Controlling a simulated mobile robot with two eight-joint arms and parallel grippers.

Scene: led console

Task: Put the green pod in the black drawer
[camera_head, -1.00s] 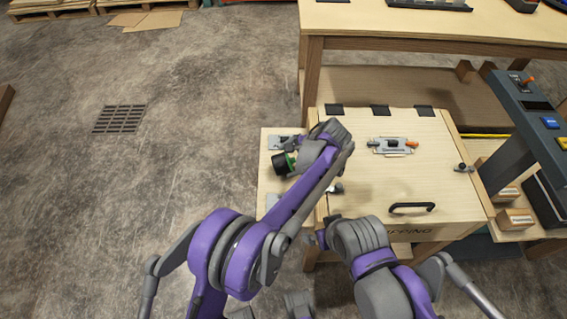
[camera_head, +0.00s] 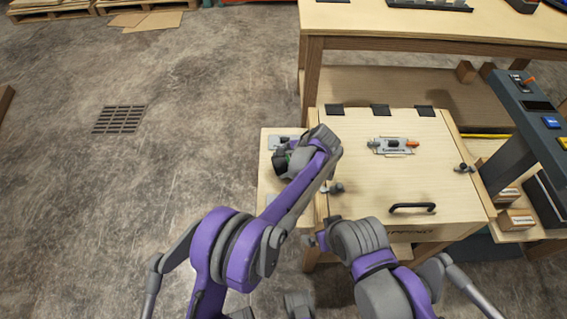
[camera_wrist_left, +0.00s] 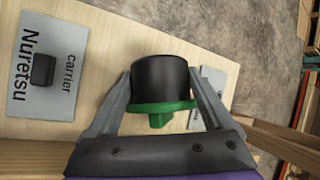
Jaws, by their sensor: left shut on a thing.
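The green pod (camera_wrist_left: 161,82) is a black cylinder with a green rim and a green tab in the left wrist view. My left gripper (camera_wrist_left: 160,98) is shut on it, one finger on each side. In the head view my left gripper (camera_head: 287,160) is over the pale side shelf left of the wooden cabinet, and my wrist mostly hides the pod. My right gripper (camera_head: 318,240) is low by the cabinet's front left corner, and its fingers are not clear. I cannot make out a black drawer for certain.
The wooden cabinet (camera_head: 360,185) has a black handle (camera_head: 412,208) and a small plate with an orange-tipped part (camera_head: 392,146) on top. A label plate reading Nuretsu (camera_wrist_left: 42,65) lies on the shelf. A grey console (camera_head: 520,130) stands at the right. Open floor lies left.

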